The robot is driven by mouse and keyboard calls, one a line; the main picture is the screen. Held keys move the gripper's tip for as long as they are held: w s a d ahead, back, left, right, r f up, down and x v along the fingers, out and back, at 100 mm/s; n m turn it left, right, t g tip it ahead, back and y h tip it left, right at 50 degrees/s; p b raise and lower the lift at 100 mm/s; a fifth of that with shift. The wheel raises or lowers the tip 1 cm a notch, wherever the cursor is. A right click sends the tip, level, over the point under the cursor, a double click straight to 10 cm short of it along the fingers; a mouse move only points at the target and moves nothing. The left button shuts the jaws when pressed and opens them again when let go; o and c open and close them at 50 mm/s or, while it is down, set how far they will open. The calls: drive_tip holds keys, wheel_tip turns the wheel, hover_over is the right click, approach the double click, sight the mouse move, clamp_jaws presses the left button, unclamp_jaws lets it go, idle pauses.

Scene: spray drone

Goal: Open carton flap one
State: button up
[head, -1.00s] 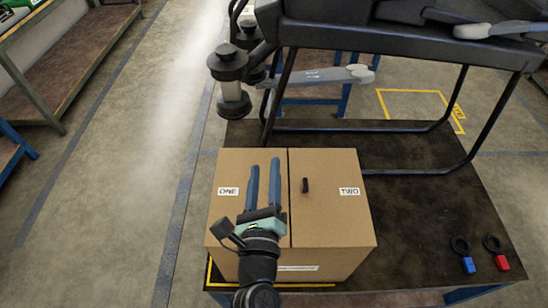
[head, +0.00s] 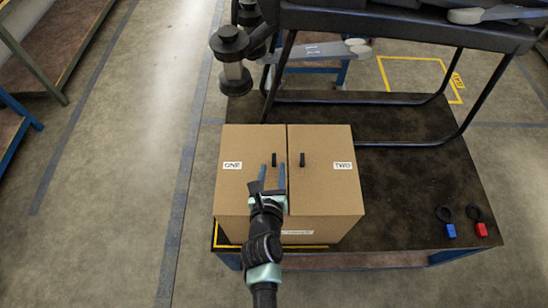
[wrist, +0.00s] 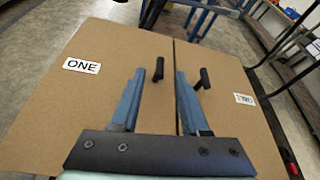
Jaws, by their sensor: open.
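A brown cardboard carton (head: 250,202) has a closed top of two flaps. Flap one (head: 240,145) is on the left with a label reading ONE, also clear in the wrist view (wrist: 75,95). Flap one has a small black handle (head: 275,160) near the centre seam. My gripper (head: 273,168) is open over flap one, its two blue fingers pointing away from me. In the wrist view, the handle (wrist: 158,69) shows between the fingertips, with no clear contact. Flap two (head: 325,145) lies flat on the right, with its own black handle (head: 302,160) just outside my right finger.
The carton stands on a dark table (head: 410,190). A blue-tagged ring (head: 449,230) and a red-tagged ring (head: 481,229) lie at the right. A dark drone frame (head: 400,40) stands behind the carton, its rotor arm (head: 320,50) reaching left. Open floor is at the left.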

sight(274, 164)
drive_tip(key=shift+b+x, duration=0.5)
drive_tip(key=shift+x, duration=2.1)
drive_tip(key=shift+c, duration=0.2)
clamp_jaws()
